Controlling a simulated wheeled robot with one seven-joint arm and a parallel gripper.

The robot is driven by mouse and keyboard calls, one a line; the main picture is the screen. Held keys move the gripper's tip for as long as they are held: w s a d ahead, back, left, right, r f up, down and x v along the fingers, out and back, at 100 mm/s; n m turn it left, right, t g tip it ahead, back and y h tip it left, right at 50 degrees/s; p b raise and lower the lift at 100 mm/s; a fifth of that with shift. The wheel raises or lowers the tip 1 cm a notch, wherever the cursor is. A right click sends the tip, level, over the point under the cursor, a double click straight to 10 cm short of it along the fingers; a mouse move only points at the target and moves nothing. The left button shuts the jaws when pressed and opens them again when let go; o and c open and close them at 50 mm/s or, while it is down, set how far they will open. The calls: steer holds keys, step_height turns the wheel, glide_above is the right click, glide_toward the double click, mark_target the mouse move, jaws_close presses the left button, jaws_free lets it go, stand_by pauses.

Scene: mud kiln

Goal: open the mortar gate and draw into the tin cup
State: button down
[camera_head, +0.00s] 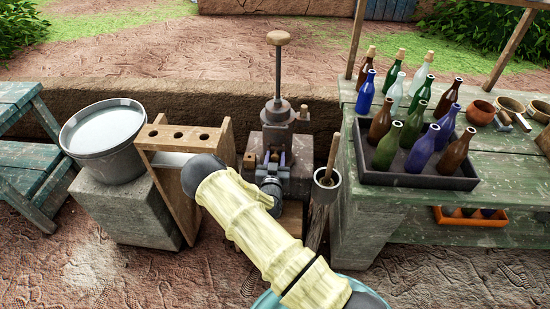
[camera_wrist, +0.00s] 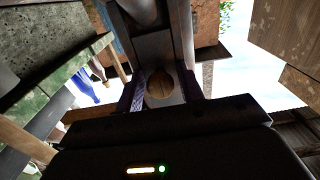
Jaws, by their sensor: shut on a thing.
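A dark metal device (camera_head: 278,113) with a tall rod topped by a wooden knob (camera_head: 279,38) stands on a block in the middle. My gripper (camera_head: 273,159) is at its front, low down, partly hidden by my own wrist. In the wrist view my gripper (camera_wrist: 160,92) is shut on a round wooden knob (camera_wrist: 160,86), which sits between the two fingers. Whether this knob belongs to the mortar gate is not clear, as the device's lower front is mostly covered. I cannot make out a tin cup in either view.
A grey bucket (camera_head: 104,143) stands on a stone block at left, beside a wooden rack with holes (camera_head: 182,138). A pot with a stick (camera_head: 327,186) stands close right of the device. The green table (camera_head: 400,226) at right holds several bottles in a dark tray (camera_head: 410,180).

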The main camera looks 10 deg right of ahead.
steer(key=shift+f, duration=0.25)
steer(key=c, duration=1.2)
jaws_free()
steer(key=b+v, duration=0.1)
steer(key=v, duration=1.6)
steer(key=shift+s+r, duration=0.1)
steer(key=shift+s, duration=0.1)
